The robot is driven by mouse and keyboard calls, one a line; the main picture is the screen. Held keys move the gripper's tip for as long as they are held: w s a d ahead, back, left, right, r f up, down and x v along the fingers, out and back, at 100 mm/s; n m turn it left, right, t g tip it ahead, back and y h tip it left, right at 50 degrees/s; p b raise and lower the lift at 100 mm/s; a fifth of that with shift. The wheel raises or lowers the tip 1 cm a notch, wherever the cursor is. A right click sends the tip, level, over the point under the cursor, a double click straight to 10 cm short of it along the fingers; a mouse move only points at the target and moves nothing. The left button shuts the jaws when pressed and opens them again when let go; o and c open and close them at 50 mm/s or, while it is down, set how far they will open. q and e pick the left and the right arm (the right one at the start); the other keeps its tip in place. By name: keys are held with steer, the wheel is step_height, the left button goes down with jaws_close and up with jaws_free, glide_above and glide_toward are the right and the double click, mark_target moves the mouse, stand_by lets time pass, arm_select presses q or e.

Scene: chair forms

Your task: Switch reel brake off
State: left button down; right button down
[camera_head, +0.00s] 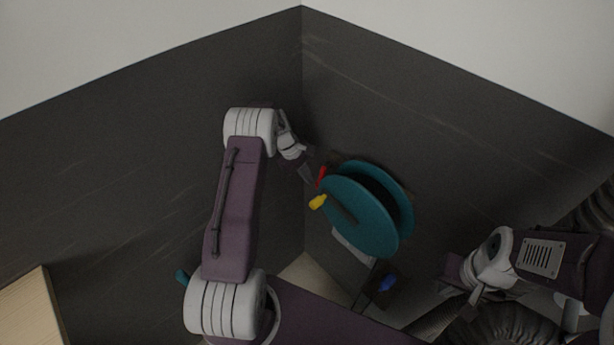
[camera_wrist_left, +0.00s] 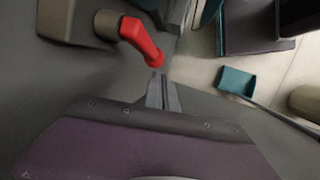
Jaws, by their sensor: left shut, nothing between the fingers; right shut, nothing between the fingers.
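A teal reel (camera_head: 358,217) with two round discs is mounted on the dark wall in the head view. A yellow handle (camera_head: 318,202) sticks out at its left side. A small red lever (camera_head: 322,174) shows just above the yellow handle; in the left wrist view it is a bent red lever (camera_wrist_left: 140,40) on a grey-brown mount. My left gripper (camera_head: 308,176) is shut and empty, its fingertips close to the red lever; in the wrist view the fingertips (camera_wrist_left: 158,76) lie just below the lever's free end. Whether they touch is unclear. My right gripper (camera_head: 472,304) is shut and empty, at lower right, away from the reel.
Two dark walls meet in a corner behind the reel. A blue object (camera_head: 387,283) is below the reel. A pale wooden surface (camera_head: 30,318) is at lower left. A teal tray-like object (camera_wrist_left: 237,83) lies on the pale floor in the left wrist view.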

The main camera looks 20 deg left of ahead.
arm_select(q)
steer(key=b+v, duration=0.1)
steer(key=v, duration=0.6)
steer(key=shift+r, duration=0.25)
steer(key=shift+a, duration=0.1)
steer(key=s+d+r+m+y, duration=0.1)
steer(key=s+d+m, duration=0.2)
steer(key=s, duration=0.5)
steer(key=s+d+r+m+y, duration=0.1)
steer(key=s+d+m, duration=0.3)
steer(key=s+m, duration=0.2)
steer(key=s+d+r+m+y, duration=0.1)
steer(key=s+d+m, duration=0.3)
steer(key=s, duration=0.6)
steer(key=shift+d+r+m, duration=0.25)
steer(key=shift+r+m, duration=0.05)
